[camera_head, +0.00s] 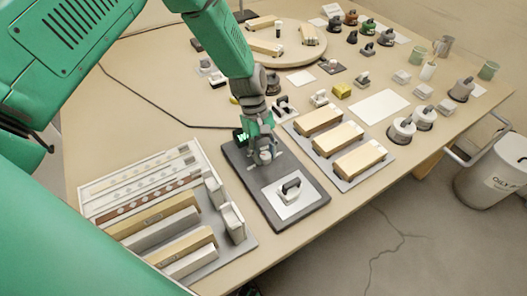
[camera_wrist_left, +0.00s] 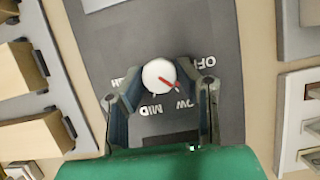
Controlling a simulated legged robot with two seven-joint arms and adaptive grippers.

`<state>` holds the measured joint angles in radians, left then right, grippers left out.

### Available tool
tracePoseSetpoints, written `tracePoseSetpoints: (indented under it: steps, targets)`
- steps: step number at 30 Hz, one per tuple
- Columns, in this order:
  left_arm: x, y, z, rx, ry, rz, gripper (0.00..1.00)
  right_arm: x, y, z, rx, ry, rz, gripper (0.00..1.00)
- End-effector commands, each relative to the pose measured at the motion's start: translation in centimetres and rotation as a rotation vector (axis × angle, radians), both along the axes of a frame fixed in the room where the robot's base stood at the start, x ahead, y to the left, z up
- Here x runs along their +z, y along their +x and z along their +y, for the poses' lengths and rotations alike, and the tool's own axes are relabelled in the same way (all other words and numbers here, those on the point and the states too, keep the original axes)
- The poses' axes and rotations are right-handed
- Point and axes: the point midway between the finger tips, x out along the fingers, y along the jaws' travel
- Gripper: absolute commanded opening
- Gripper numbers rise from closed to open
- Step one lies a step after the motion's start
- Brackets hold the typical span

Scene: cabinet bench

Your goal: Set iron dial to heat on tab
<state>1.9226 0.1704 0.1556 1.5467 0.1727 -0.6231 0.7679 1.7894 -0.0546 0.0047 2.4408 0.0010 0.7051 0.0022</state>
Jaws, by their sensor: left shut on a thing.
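The iron dial is a white round knob (camera_wrist_left: 155,74) with a red pointer, set on a dark grey board (camera_wrist_left: 205,25). The pointer aims to the lower right in the wrist view, between the OFF and LOW marks and nearer LOW. MID shows below the knob, and another mark at left is partly hidden by a finger. My left gripper (camera_wrist_left: 158,88) is shut on the knob, one finger on each side. In the head view my left gripper (camera_head: 265,157) is down over the board (camera_head: 243,172). A small iron (camera_head: 290,187) stands on a pale plate on the board. My right gripper is not in view.
A white rack with wooden-topped blocks (camera_head: 160,212) lies left of the board. A tray with several wooden blocks (camera_head: 338,138) lies right of it. Small irons, cups and a round turntable (camera_head: 285,50) stand further back. A bin (camera_head: 495,170) is on the floor at right.

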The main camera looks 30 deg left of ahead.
Motion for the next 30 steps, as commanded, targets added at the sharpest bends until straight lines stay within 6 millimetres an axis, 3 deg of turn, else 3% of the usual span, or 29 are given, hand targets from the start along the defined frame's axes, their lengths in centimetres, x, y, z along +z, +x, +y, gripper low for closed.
tracePoseSetpoints:
  steps: [12,29,30]
  targets:
    - [0.24,0.06,-0.55,-0.199,-0.01,-0.002,0.0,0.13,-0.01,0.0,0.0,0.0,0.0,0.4]
    - [0.23,-0.03,-0.52,-0.227,-0.01,0.001,0.0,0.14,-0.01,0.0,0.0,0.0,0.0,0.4]
    - [0.24,-0.04,-0.53,-0.227,-0.01,0.001,0.35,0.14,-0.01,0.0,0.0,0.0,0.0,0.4]
